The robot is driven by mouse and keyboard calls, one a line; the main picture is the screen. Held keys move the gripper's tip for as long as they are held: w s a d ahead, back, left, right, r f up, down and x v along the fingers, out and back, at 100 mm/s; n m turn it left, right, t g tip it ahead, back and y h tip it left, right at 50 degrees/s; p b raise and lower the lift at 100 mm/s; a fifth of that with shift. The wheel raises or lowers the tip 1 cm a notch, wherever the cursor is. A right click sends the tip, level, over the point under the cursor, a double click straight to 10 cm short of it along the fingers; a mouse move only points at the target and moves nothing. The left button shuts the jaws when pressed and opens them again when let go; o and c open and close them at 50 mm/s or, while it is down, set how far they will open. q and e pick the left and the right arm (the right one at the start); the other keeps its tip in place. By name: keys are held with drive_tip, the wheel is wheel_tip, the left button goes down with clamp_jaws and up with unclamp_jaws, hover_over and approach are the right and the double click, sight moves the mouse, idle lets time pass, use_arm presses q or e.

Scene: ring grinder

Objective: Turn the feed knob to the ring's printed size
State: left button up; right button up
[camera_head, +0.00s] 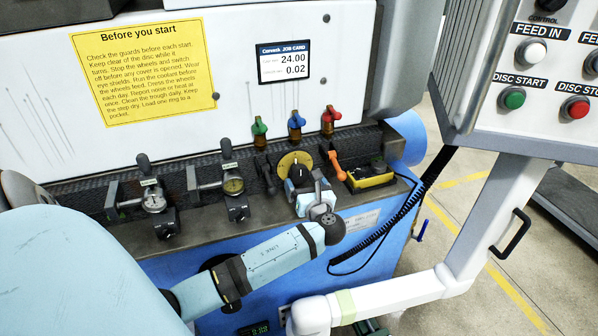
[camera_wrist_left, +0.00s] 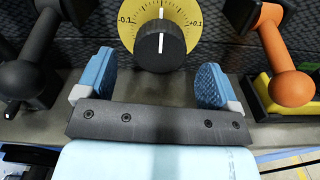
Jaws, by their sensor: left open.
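The feed knob (camera_wrist_left: 161,50) is a black knob with a white pointer line on a yellow dial (camera_wrist_left: 185,14) marked -0.1 and +0.1. The pointer stands about straight up, between those marks. In the head view the knob (camera_head: 298,172) is partly covered by my gripper. My left gripper (camera_wrist_left: 155,80) is open, its blue-padded fingers on either side below the knob, with a gap to it; it also shows in the head view (camera_head: 308,189). The job card (camera_head: 283,62) reads 24.00 and 0.02. I cannot make out a ring. My right gripper is out of view.
An orange lever (camera_head: 337,165) stands close right of the knob, and a dark lever (camera_wrist_left: 30,70) close left. Two dial gauges (camera_head: 154,200) sit further left. Green, blue and red valves (camera_head: 296,121) stand behind. A button panel (camera_head: 530,75) is at the right.

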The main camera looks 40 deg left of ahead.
sight(301, 177)
use_arm(q)
drive_tip(key=x, duration=0.6)
drive_tip(key=c, duration=0.9)
drive_tip(key=shift+c, duration=0.2)
